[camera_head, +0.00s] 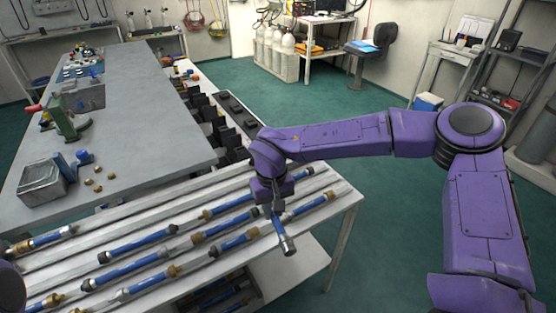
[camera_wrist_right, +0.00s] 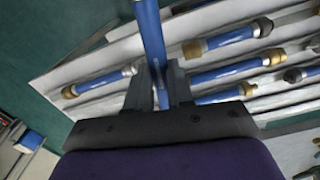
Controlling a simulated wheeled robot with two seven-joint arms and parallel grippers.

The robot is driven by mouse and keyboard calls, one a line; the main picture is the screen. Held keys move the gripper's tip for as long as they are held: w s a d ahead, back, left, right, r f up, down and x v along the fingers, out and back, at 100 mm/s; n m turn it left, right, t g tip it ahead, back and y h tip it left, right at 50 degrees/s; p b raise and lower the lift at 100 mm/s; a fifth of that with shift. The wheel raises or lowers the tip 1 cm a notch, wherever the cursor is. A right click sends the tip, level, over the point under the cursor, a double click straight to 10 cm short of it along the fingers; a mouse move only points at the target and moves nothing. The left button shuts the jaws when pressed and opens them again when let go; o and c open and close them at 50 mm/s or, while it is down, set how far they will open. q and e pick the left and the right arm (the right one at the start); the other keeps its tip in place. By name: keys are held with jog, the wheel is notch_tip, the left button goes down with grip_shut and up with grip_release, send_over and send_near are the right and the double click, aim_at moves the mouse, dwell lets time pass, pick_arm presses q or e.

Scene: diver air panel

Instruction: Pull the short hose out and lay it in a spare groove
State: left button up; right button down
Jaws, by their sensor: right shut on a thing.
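My right gripper (camera_head: 276,211) is shut on a short blue hose (camera_head: 281,232) with a metal end, held over the front right edge of the grooved rack (camera_head: 345,203). The hose hangs tilted, its metal end downward in the head view. In the right wrist view the blue hose (camera_wrist_right: 151,35) runs up from between the fingers (camera_wrist_right: 160,82); its far end is cut off. Several other blue hoses lie in the rack's grooves, such as one (camera_head: 137,246) with dark and metal ends. Bare stretches of groove show between them. My left gripper is not in view.
A grey bench (camera_head: 130,120) stands behind the rack, with a green vise (camera_head: 66,122), a metal box (camera_head: 41,182) and small brass fittings (camera_head: 90,182). Dark upright blocks (camera_head: 215,120) line its right side. Green floor (camera_head: 385,200) is free to the right.

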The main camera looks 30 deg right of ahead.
jog(key=w+d+f+m+p, duration=0.1)
jog(key=w+d+m+p, duration=0.2)
jog(key=w+d+m, duration=0.45)
jog(key=w+d+f+m+p, duration=0.2)
jog(key=w+d+m+p, duration=0.15)
jog(key=d+m, duration=0.65)
jog(key=shift+n, duration=0.75)
jog(key=f+b, duration=0.1)
jog(key=f, duration=0.1)
jog(key=f+b, duration=0.4)
jog(key=shift+w+d+f, duration=0.1)
jog(key=shift+d, duration=0.3)
jog(key=c, duration=0.9)
grip_release()
